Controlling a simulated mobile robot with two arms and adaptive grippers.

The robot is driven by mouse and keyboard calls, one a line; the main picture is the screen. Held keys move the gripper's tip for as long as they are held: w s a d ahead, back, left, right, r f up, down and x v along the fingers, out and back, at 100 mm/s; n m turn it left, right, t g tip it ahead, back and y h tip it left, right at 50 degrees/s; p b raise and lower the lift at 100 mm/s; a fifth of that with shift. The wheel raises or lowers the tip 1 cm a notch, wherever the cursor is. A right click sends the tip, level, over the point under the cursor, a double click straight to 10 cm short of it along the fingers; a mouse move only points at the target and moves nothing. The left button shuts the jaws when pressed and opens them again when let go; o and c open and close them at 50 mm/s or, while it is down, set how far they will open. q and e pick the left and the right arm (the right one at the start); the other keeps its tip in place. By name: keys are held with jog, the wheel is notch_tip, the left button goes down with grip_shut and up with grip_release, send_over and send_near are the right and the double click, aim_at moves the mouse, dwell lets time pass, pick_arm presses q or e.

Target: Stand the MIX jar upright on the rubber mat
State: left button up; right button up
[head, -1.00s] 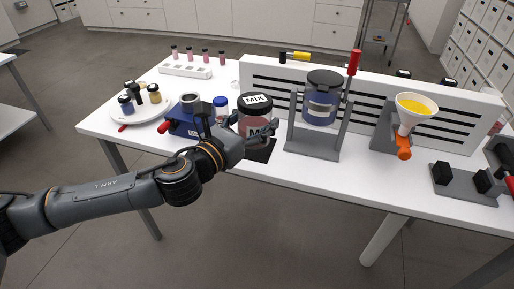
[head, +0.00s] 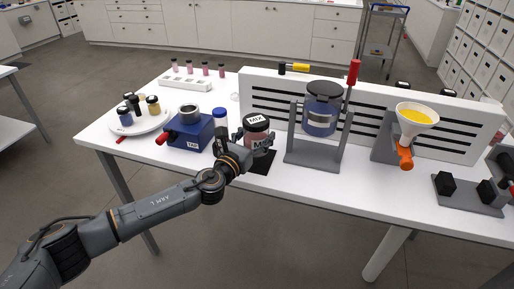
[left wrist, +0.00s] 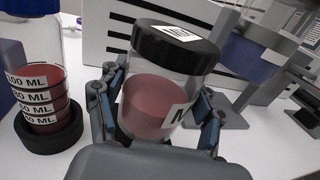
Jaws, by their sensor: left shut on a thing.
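The MIX jar (head: 259,138) is a clear jar with a black lid, a white MIX label and pinkish-red contents. My left gripper (head: 256,147) is shut around its body. In the left wrist view the jar (left wrist: 150,100) sits between the two fingers (left wrist: 158,115) and leans a little in the picture. In the head view it looks close to upright. The black rubber mat (head: 264,164) lies on the table below and in front of the jar. The jar's base is hidden by the gripper, so I cannot tell whether it touches the mat. My right gripper is out of view.
A blue-capped bottle (head: 220,117) and a blue box device (head: 190,132) stand left of the jar. A grey stand with a blue jar (head: 322,112) is close on the right. A slotted white panel (head: 270,95) rises behind. The table's front edge is clear.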

aim_at(256, 145)
pick_arm(q)
jog(key=shift+w+d+f, duration=0.1)
jog(key=shift+w+f, duration=0.35)
jog(key=shift+f, duration=0.1)
jog(key=shift+w+f+b, duration=0.15)
jog(key=shift+f+b, duration=0.45)
jog(key=shift+f, duration=0.95)
jog(key=shift+f, duration=0.2)
jog(key=o, duration=1.4)
jog(key=shift+r, duration=0.25)
jog(key=v, duration=1.2)
